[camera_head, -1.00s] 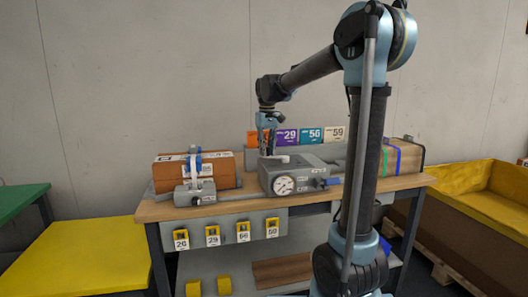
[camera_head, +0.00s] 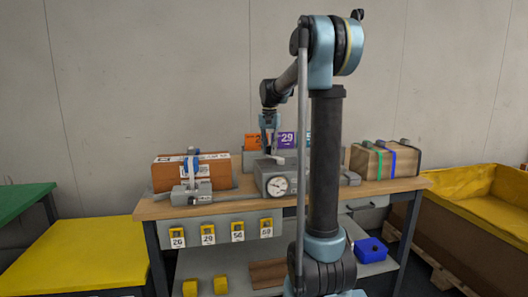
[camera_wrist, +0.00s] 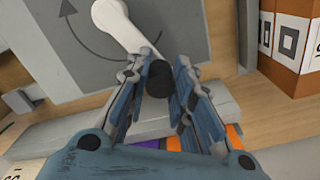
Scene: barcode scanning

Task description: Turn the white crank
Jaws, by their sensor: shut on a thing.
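The white crank (camera_wrist: 133,33) has a pale arm ending in a black knob (camera_wrist: 157,78). It is mounted on a grey panel with a curved arrow (camera_wrist: 88,50). My gripper (camera_wrist: 161,72) is shut on the black knob, one finger on each side. In the head view my gripper (camera_head: 268,145) points down over the grey device (camera_head: 264,176) with a round dial (camera_head: 277,186). The crank is small and partly covered there.
A strapped wooden box (camera_head: 366,163) stands at the right. Colored number cards (camera_head: 286,139) stand behind. My arm hides part of the table (camera_head: 160,210).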

